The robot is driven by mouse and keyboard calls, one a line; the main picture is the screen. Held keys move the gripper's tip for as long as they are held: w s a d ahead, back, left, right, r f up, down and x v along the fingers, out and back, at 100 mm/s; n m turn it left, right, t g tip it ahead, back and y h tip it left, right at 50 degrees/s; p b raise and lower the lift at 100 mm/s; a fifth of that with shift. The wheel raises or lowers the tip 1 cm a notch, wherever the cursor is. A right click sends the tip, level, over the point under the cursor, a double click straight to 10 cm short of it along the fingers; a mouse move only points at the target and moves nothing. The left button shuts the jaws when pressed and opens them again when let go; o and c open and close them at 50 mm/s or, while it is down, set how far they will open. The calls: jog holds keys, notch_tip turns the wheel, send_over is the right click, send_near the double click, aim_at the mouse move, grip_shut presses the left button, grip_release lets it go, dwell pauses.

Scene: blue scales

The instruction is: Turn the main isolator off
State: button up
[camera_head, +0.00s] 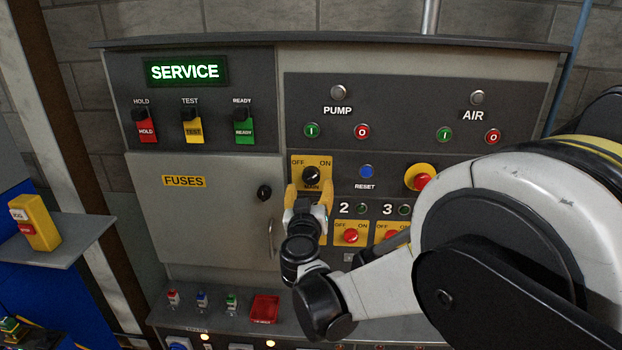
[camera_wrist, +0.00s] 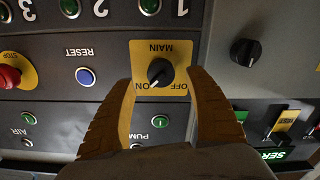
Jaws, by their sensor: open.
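The main isolator is a black rotary knob (camera_head: 311,175) on a yellow plate marked OFF at left, ON at right and MAIN below. In the wrist view the knob (camera_wrist: 160,71) shows upside down, and its pale pointer mark appears turned toward the ON side. My gripper (camera_head: 310,192) has yellow fingers and is in front of the plate's lower part. In the wrist view my gripper (camera_wrist: 160,78) is open, with one finger on each side of the knob and a visible gap to it. Contact with the panel cannot be told.
A blue RESET button (camera_head: 366,171) and a red emergency button (camera_head: 421,181) are right of the knob. The fuse door (camera_head: 205,215) with its black knob (camera_head: 264,192) is at left. Smaller numbered isolators (camera_head: 350,236) sit below. A shelf holds a red tray (camera_head: 264,309).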

aim_at(311, 181)
jog(key=w, duration=0.5)
jog(key=shift+w, duration=0.1)
jog(key=shift+c, duration=0.2)
jog(key=c, duration=1.2)
